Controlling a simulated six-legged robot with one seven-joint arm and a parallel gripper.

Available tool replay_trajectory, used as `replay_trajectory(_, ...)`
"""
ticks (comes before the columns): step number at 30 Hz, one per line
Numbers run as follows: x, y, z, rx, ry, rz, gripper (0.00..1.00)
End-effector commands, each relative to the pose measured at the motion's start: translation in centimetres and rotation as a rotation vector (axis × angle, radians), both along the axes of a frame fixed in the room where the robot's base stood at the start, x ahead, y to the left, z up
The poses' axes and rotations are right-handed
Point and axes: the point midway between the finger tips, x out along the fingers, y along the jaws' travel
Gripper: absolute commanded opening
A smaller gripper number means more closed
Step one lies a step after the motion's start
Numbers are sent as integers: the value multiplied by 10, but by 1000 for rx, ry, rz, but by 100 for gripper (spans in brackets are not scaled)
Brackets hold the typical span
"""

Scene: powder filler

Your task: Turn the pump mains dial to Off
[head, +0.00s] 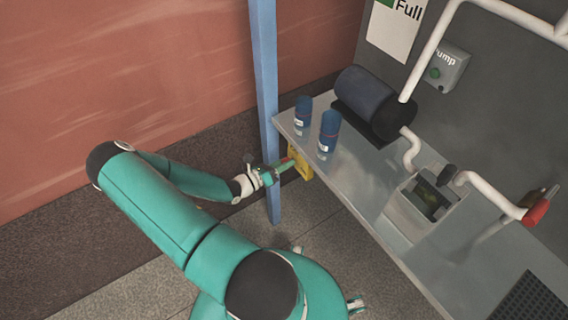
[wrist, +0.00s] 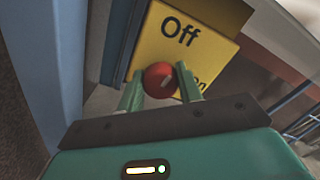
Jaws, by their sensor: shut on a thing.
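In the wrist view the panel shows "Off" above the knob and part of another word, ending in "n", at the lower right. The pale mark runs slantwise, and I cannot tell for sure which word it points to. My gripper (wrist: 161,88) has its two green fingers on either side of the knob, shut on it. In the head view my gripper (head: 285,166) reaches the yellow panel (head: 299,162) under the bench's near left end.
A blue post (head: 265,90) stands close beside my gripper. The grey bench (head: 345,180) carries two blue canisters (head: 328,133), a dark cylinder (head: 372,100) and white pipes. A grey "Pump" box (head: 445,69) with a green button is on the wall. The floor in front is clear.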

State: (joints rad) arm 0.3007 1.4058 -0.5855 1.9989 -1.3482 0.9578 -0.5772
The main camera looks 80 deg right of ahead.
Motion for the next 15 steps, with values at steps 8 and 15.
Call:
replay_trajectory(8,1,0,0,80,93,1,12)
replay_trajectory(15,1,0,0,103,118,1,12)
